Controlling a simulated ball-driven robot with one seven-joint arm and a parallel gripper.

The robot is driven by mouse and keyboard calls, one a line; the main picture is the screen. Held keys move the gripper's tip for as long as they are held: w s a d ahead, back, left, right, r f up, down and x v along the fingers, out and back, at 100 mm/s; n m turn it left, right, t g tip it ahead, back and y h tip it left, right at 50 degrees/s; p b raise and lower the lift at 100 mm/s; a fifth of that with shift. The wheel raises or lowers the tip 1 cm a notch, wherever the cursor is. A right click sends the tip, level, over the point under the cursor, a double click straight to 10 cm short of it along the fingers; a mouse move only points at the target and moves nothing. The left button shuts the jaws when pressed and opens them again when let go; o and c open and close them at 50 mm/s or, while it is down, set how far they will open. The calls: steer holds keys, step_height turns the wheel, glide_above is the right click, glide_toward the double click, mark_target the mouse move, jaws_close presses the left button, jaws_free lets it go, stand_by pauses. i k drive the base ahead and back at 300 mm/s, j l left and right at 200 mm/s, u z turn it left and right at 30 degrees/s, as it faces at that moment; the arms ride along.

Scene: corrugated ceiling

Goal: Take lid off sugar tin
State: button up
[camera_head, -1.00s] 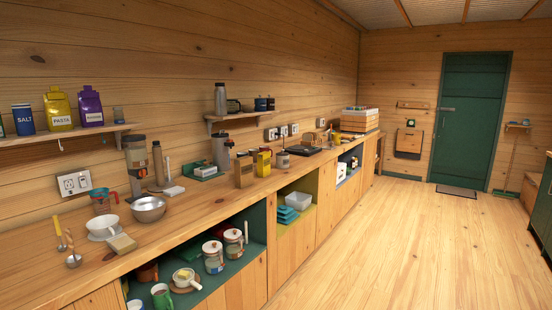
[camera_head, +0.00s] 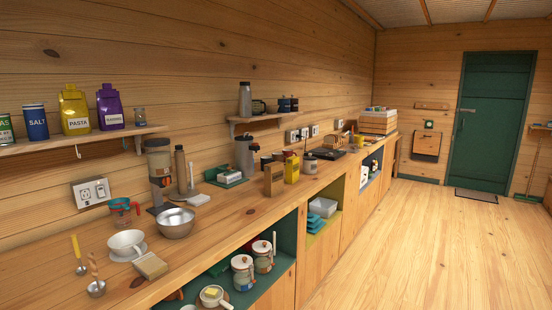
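No label reading sugar can be read in this view. Two lidded jars stand in the open green cubby under the counter: a nearer jar (camera_head: 243,272) and one behind it (camera_head: 263,256). Both have pale lids in place and a label on the front, too small to read. A small lidded pot (camera_head: 309,164) stands on the counter farther back, also too small to identify. My gripper is not in view.
A shelf above holds a blue salt tin (camera_head: 36,123). The floor (camera_head: 430,250) on the right is clear.

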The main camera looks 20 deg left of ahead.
mark_target(309, 167)
steer(key=i+u, duration=0.25)
steer(key=i, duration=0.5)
steer(key=i+l+u, duration=0.25)
steer(key=i, duration=0.45)
